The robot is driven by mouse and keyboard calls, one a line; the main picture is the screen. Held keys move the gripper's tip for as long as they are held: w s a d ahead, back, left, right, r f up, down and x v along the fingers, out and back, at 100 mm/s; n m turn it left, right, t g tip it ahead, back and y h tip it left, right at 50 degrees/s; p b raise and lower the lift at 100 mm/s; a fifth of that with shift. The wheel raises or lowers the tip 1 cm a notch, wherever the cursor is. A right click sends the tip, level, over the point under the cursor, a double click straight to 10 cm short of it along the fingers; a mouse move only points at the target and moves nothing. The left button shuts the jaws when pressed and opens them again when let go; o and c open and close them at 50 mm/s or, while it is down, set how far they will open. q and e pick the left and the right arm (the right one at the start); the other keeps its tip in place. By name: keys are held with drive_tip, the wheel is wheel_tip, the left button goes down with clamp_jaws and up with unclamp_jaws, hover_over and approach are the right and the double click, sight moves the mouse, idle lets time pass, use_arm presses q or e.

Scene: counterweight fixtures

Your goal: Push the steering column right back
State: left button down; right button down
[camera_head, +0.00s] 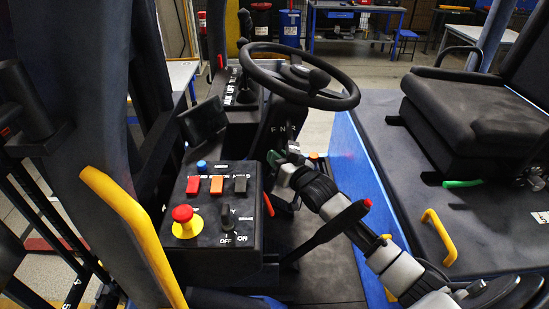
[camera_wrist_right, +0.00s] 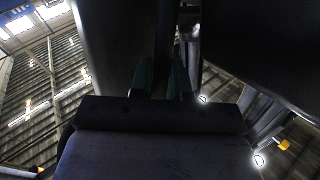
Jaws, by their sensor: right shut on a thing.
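The black steering wheel (camera_head: 300,76) stands at the upper middle of the head view, on the dark steering column (camera_head: 281,128) marked F and N. My right arm reaches in from the lower right. My right gripper (camera_head: 285,161) is at the lower part of the column, just below the wheel. In the right wrist view the dark green fingers (camera_wrist_right: 161,78) are close on either side of a narrow dark part, and I take it to be part of the column. The exact contact is hidden in shadow. My left gripper is not in view.
A control box (camera_head: 212,215) with a red stop button (camera_head: 183,214) stands left of my right arm. A black lever with a red tip (camera_head: 367,203) crosses in front of that arm. A black seat (camera_head: 475,115) and yellow handle (camera_head: 439,237) are at the right.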

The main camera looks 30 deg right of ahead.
drive_tip(key=s+d+f+m+b, duration=0.1)
drive_tip(key=s+d+f+b, duration=0.1)
drive_tip(key=d, duration=0.3)
drive_tip(key=s+d+f+m+t+b, duration=0.1)
drive_tip(key=s+d+f+b, duration=0.2)
drive_tip(key=d+f+b, duration=0.1)
drive_tip(key=shift+d+m+b, duration=0.3)
drive_tip(key=shift+d+m, duration=0.1)
drive_tip(key=shift+f, duration=0.1)
drive_tip(key=c, duration=1.4)
unclamp_jaws()
drive_tip(key=shift+d, duration=0.15)
drive_tip(key=shift+d+t, duration=0.15)
drive_tip(key=shift+t, duration=0.15)
drive_tip(key=shift+r, duration=0.25)
